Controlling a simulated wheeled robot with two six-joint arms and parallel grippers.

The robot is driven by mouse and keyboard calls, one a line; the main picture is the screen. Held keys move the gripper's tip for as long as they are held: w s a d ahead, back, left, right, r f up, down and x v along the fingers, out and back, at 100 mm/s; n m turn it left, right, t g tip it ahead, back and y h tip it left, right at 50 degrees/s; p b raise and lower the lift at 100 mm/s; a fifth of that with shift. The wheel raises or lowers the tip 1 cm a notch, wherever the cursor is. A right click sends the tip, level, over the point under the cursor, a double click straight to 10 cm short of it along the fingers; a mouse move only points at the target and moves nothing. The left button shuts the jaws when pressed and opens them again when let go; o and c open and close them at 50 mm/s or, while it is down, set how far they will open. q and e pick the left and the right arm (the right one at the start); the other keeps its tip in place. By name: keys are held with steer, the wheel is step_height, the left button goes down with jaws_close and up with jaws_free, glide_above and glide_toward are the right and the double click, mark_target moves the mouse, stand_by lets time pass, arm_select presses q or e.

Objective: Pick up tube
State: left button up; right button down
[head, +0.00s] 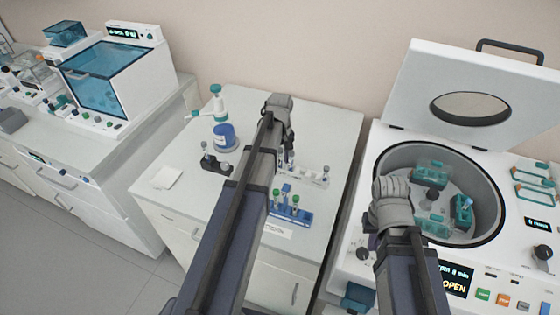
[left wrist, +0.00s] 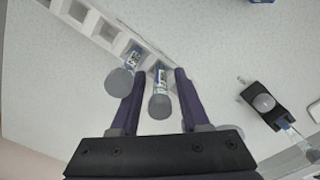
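In the left wrist view, a clear tube with a grey cap (left wrist: 159,105) stands in a white rack (left wrist: 88,24). My left gripper (left wrist: 161,74) is open, with one finger on each side of this tube and visible gaps to it. A second grey-capped tube (left wrist: 120,80) stands in the same rack, just outside the left finger. In the head view the white rack (head: 312,175) is partly hidden by my left arm, and my left gripper (head: 287,150) points down at it. My right gripper's fingers are hidden; its wrist is over the centrifuge's front left rim.
A blue rack (head: 300,220) with green-capped tubes stands nearer on the table. A black holder (head: 217,166), a blue-labelled jar (head: 224,136) and a teal-topped bottle (head: 217,100) stand left. The centrifuge (head: 385,160) at right has its lid up.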

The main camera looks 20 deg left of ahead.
arm_select(q)
jaws_close()
steer(key=shift+r, duration=0.1)
arm_select(e)
steer(key=shift+r, duration=0.15)
